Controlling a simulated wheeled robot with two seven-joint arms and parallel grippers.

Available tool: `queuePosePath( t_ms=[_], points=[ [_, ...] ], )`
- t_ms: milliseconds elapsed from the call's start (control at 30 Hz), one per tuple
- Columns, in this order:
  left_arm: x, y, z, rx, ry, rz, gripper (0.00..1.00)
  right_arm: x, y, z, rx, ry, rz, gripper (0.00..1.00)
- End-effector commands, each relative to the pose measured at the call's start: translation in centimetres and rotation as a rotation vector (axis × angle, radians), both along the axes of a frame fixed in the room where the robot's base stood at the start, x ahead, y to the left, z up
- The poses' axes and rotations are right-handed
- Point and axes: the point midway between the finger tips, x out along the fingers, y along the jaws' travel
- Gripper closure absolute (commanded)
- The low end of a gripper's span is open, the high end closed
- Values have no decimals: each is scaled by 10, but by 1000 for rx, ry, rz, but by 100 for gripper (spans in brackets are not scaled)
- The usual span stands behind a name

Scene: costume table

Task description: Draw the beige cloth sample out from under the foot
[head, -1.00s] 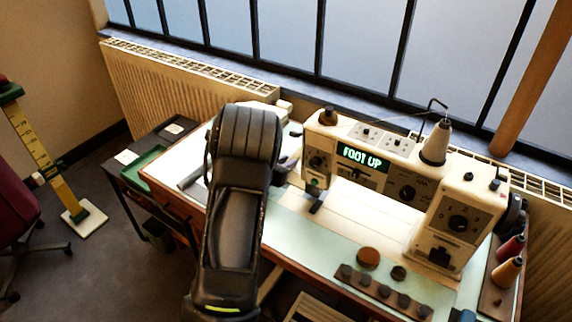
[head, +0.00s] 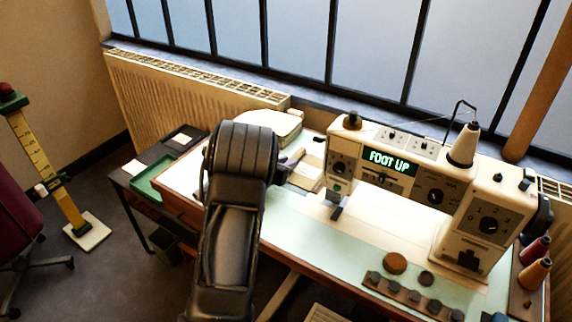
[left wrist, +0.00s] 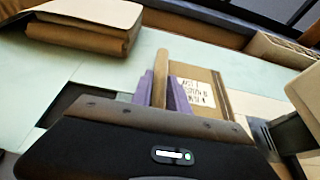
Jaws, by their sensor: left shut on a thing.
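My left gripper (left wrist: 168,98) reaches over the table left of the sewing machine (head: 437,190). In the left wrist view its purple-grey fingers are shut on a thin upright beige piece, which I take to be the beige cloth sample (left wrist: 161,72). In the head view, a beige patch (head: 308,172) shows just right of the fingertips, left of the machine's needle end. The dark presser foot (head: 338,203) stands to the right, apart from the fingers. The machine's display (head: 389,161) reads FOOT UP. My arm hides part of the table. My right gripper is not in view.
A brown panel with a white label (left wrist: 195,93) lies beside the fingers. A folded beige stack (left wrist: 85,25) lies at the back left. Buttons (head: 415,297) and thread spools (head: 534,273) sit front right. A green tray (head: 152,182) is on the side table.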

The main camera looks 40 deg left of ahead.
Motion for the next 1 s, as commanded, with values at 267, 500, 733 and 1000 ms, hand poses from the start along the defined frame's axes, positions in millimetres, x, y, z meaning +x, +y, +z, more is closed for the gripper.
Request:
queuePosePath(
  t_ms=[267, 500, 733, 1000],
  points=[
    [0, 0, 0, 0, 0, 0, 66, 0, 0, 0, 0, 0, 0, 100],
    [0, 0, 0, 0, 0, 0, 54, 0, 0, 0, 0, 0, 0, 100],
    [-3, 0, 1, -1, 0, 1, 54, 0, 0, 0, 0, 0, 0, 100],
    [-31, -3, 14, -1, -2, 2, 54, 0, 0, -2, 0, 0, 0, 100]
  ],
)
